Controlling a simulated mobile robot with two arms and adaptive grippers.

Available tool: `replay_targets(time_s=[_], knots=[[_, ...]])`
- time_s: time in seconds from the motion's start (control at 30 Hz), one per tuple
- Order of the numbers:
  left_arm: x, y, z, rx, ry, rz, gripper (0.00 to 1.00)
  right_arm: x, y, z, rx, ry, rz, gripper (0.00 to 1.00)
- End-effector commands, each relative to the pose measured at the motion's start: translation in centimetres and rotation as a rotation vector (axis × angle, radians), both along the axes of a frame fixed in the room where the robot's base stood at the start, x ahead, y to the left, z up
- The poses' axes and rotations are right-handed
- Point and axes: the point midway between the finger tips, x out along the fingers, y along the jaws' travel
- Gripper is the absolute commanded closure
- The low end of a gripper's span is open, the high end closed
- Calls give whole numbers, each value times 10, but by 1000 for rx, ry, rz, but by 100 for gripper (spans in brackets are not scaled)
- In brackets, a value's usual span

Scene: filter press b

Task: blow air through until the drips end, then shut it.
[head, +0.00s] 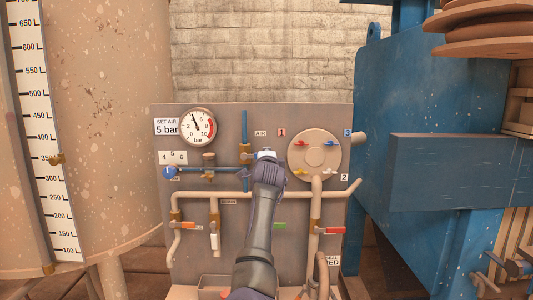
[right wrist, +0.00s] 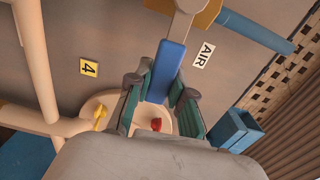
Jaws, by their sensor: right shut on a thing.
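My right gripper (head: 266,168) is at the AIR valve on the grey panel (head: 325,260). In the right wrist view my right gripper (right wrist: 160,92) is shut on the blue air lever (right wrist: 170,60), which runs between its fingers from the valve. The AIR label (right wrist: 203,55) is beside it. The gripper hides most of the valve in the head view. The pressure gauge (head: 198,127) has its needle left of upright, near 4, beside a "SET AIR 5 bar" sign (head: 167,127). Drips cannot be made out. My left gripper is not in view.
A round header (head: 314,165) with small coloured handles is to the right. A blue knob (head: 169,172) is at left. The tank (head: 110,120) and blue press (head: 440,170) flank the panel.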

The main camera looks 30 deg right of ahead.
Motion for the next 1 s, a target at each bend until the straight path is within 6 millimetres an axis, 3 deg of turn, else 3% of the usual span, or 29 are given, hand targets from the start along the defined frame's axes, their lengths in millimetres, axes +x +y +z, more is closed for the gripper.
replay_targets(time_s=[0.63,0.67,0.8,1.0], knots=[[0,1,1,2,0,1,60,0,0,-2,46,-34,1,100],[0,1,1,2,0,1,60,0,0,-2,46,-35,1,78],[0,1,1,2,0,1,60,0,0,-3,44,-32,0,54],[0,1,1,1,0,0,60,0,0,-3,43,-30,0,52]])
